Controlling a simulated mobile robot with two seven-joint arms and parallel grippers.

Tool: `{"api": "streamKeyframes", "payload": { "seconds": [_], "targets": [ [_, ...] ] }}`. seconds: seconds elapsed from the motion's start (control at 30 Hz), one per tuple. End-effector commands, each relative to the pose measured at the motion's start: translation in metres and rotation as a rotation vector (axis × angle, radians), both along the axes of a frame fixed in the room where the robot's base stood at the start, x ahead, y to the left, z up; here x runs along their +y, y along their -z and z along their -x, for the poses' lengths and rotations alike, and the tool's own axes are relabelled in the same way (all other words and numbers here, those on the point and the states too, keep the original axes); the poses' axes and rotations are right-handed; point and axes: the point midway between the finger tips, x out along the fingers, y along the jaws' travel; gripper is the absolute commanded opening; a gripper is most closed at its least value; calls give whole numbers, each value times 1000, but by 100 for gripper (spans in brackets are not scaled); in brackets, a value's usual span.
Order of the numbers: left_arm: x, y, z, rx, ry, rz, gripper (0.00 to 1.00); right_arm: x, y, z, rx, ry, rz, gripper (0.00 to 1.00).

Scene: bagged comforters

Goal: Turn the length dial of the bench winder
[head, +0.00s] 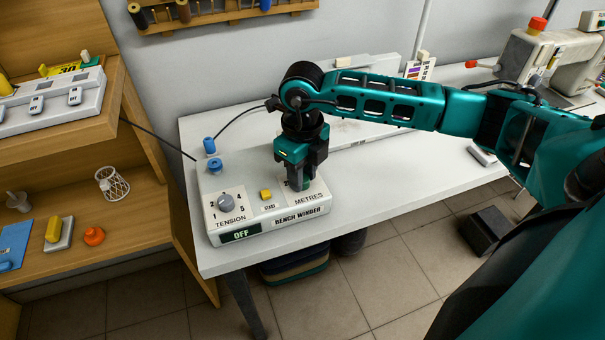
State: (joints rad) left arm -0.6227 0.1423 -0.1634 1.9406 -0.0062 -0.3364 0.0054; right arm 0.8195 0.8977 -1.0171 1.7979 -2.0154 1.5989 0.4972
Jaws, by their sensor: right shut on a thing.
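The bench winder (268,232) is a white box on the near left corner of the white table. It has a grey tension dial (226,202), a yellow start button (265,195), a dark display reading OFF (240,234) and a METRES label at the right. My right gripper (300,188) points down over the METRES part of the panel, its fingers shut on the length dial. The dial itself is hidden by the fingers. My left gripper is not in view.
Blue spools (210,146) stand at the back left of the winder. A sewing machine (540,55) stands at the far right. Wooden shelves (110,215) with small items stand at the left.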

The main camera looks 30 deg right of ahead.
Motion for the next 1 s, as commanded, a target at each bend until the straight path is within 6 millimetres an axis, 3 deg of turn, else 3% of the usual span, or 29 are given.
{"api": "streamKeyframes", "payload": {
  "seconds": [0.5, 0.53, 0.8, 1.0],
  "targets": [
    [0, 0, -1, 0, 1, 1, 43, 0, -1, -1, -3, -20, 0, 1],
    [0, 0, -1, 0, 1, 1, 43, 0, -1, -1, -3, -20, 0, 32],
    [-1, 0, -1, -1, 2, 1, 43, 0, -1, 0, -1, -19, 1, 57],
    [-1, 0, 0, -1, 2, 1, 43, 0, 0, 0, -1, -19, 0, 57]
  ]
}}
